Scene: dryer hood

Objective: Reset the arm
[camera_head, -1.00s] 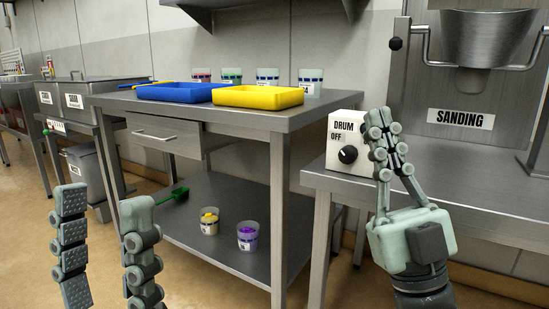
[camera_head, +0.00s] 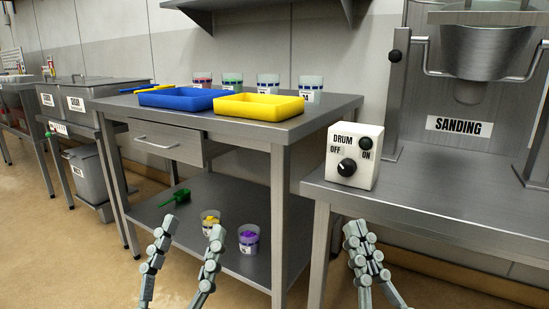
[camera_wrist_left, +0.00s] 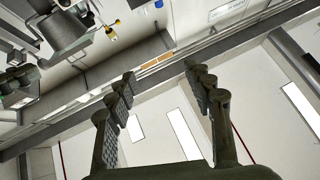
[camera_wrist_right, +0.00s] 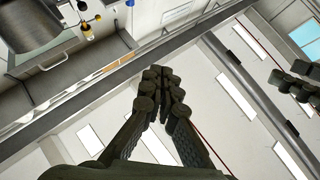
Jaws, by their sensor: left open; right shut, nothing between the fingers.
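My left gripper (camera_head: 191,233) is open and empty at the lower middle of the head view, in front of the steel table's lower shelf. Its two fingers stand apart and point up; they also show apart in the left wrist view (camera_wrist_left: 158,82). My right gripper (camera_head: 354,230) is shut with nothing between its fingers, in front of the right bench below the drum control box (camera_head: 354,157). Its fingertips meet in the right wrist view (camera_wrist_right: 160,72). Both wrist views look up toward the ceiling, and neither gripper appears to touch anything.
A blue tray (camera_head: 172,102), a yellow tray (camera_head: 258,114) and several cups stand on the table. A green scoop (camera_head: 174,197) and two cups (camera_head: 249,239) are on the lower shelf. The right bench (camera_head: 440,191) carries the sanding machine. Floor shows at the lower left.

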